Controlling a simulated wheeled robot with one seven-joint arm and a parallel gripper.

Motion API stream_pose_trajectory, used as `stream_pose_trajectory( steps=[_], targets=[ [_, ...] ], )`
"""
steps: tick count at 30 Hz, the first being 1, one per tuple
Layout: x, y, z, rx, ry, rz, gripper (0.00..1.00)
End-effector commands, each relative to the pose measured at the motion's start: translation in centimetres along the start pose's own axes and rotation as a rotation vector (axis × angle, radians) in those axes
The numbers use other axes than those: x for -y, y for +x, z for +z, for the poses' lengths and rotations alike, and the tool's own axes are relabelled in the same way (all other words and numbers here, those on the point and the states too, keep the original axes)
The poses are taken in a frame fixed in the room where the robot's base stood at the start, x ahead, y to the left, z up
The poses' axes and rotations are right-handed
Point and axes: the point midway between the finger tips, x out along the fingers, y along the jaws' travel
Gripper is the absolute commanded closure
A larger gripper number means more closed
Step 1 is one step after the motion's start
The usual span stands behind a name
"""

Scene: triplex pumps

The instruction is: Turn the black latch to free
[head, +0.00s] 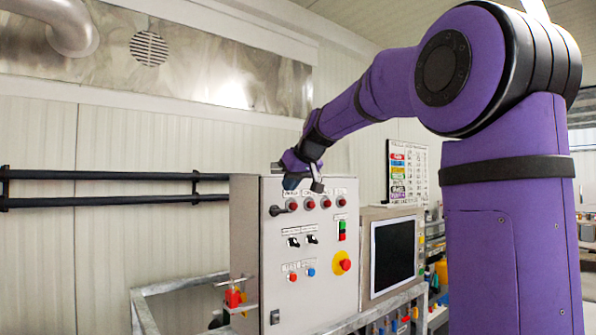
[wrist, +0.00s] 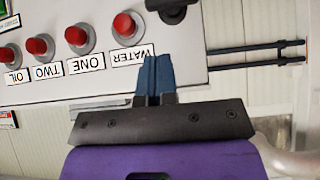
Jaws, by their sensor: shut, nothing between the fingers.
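The black latch (head: 277,210) sits on the upper left of the grey control cabinet's front in the head view. In the wrist view, which shows the panel upside down, the black latch (wrist: 172,10) is only partly visible, cut off by the top edge. My gripper (head: 290,184) is at the cabinet's upper left edge, just above the latch. In the wrist view my gripper (wrist: 157,60) has its blue fingers shut together and empty, over the edge of the WATER label. The fingers appear apart from the latch.
Red lamps (wrist: 76,35) stick out in a row beside the latch. The cabinet (head: 310,270) also carries switches and a red-and-yellow stop button (head: 343,264). A screen (head: 393,250) stands to its right. Black rails (head: 110,175) run along the wall at left. Metal railing (head: 180,287) lies in front.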

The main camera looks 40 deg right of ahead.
Motion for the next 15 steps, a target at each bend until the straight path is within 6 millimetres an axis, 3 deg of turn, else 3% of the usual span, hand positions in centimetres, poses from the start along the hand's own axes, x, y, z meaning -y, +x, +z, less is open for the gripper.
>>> stream_pose_trajectory(
  steps=[6,15],
  targets=[
    [0.0,2.6,1.8,0.002,0.002,-0.001,1.0],
    [0.0,3.6,2.9,0.0,0.0,-0.001,1.0]
  ],
)
